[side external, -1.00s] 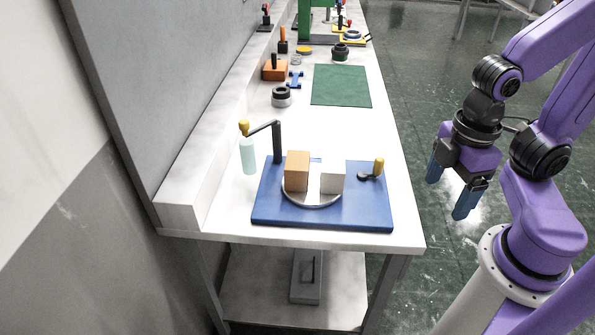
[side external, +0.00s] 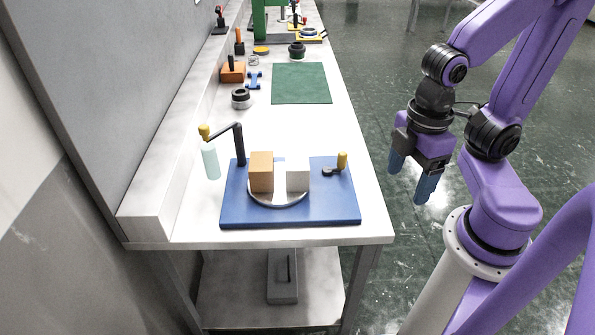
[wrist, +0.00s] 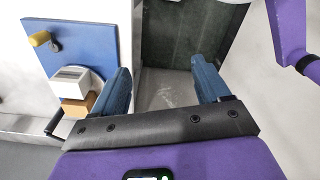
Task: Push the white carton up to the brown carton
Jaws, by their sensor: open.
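The white carton (side external: 298,175) and the brown carton (side external: 261,172) stand upright on a round pale disc (side external: 278,203) on a blue base plate (side external: 335,205). In the side view the white one is right of the brown one, with a narrow gap between them. The wrist view shows the white carton (wrist: 70,82) and the brown carton (wrist: 78,106) at left, seeming to overlap. My gripper (side external: 409,183) is open and empty, off the bench's right edge and well apart from both cartons. Its blue fingers also show in the wrist view (wrist: 161,72).
A yellow-knobbed lever (side external: 341,162) stands on the plate right of the white carton. A black crank post (side external: 239,145) and a pale green bottle (side external: 210,162) are at left. A green mat (side external: 301,84) lies farther back. The bench (side external: 290,125) between mat and plate is clear.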

